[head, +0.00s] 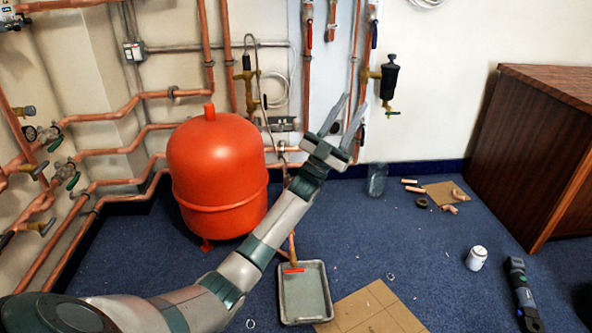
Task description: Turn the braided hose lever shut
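A thin braided hose (258,62) loops up from brass valve fittings (247,76) on the copper pipework, left of the white board. A small lever seems to sit by these fittings, but it is too small to tell its angle. My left gripper (354,103) is raised in front of the wall, to the right of the hose and apart from it in the picture. Its two fingers are spread with nothing seen between them. My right gripper is out of view.
A large red tank (215,170) stands on the floor left of my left arm. A black-topped brass valve (389,78) is right of the gripper. A grey tray (304,305), cardboard (372,308), a can (476,257) and a wooden cabinet (535,150) stand around the floor.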

